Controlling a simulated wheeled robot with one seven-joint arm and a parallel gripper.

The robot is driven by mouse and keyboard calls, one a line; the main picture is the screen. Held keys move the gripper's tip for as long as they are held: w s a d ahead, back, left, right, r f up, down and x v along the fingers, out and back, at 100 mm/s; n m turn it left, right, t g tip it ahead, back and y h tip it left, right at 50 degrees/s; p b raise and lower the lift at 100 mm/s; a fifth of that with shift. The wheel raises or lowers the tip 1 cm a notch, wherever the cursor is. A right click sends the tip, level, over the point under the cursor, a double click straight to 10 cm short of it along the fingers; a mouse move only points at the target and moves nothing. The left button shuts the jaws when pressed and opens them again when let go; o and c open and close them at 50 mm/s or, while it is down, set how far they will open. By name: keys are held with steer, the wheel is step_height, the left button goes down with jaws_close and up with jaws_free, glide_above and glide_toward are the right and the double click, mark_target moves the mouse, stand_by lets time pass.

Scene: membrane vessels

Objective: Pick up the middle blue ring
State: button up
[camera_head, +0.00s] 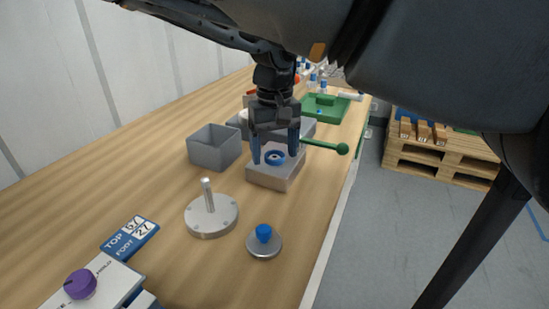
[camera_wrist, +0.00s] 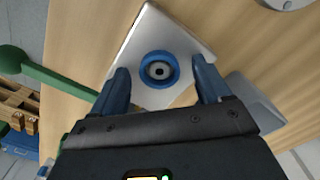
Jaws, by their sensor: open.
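A blue ring (camera_head: 274,158) sits on a light grey metal block (camera_head: 276,177) on the wooden bench. In the wrist view the ring (camera_wrist: 158,69) surrounds a grey round centre on the block's plate (camera_wrist: 152,34). My gripper (camera_head: 275,152) is above the block, its two blue fingers pointing down on either side of the ring. In the wrist view my gripper (camera_wrist: 160,80) is open, with one finger to the left and one to the right of the ring. I cannot tell whether the fingers touch the ring. No other blue ring is clearly visible.
A green rod with a ball end (camera_head: 342,149) sticks out right of the block. A grey box (camera_head: 214,147) stands to the left. A metal disc with a post (camera_head: 211,214) and a blue-knobbed disc (camera_head: 264,242) stand in front. A green tray (camera_head: 325,108) lies behind.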

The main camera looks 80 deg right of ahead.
steer(key=c, duration=1.1)
steer(key=shift+r, duration=0.6)
steer(key=r, duration=0.2)
steer(key=d+r, duration=0.1)
steer(key=shift+s+r, duration=0.25)
steer(key=s+d+r+p, duration=0.4)
steer(key=d+r+p, duration=0.1)
steer(key=d+r, duration=0.4)
steer(key=shift+s+d+r, duration=0.2)
steer(key=shift+s+r, duration=0.15)
steer(key=shift+r, duration=0.3)
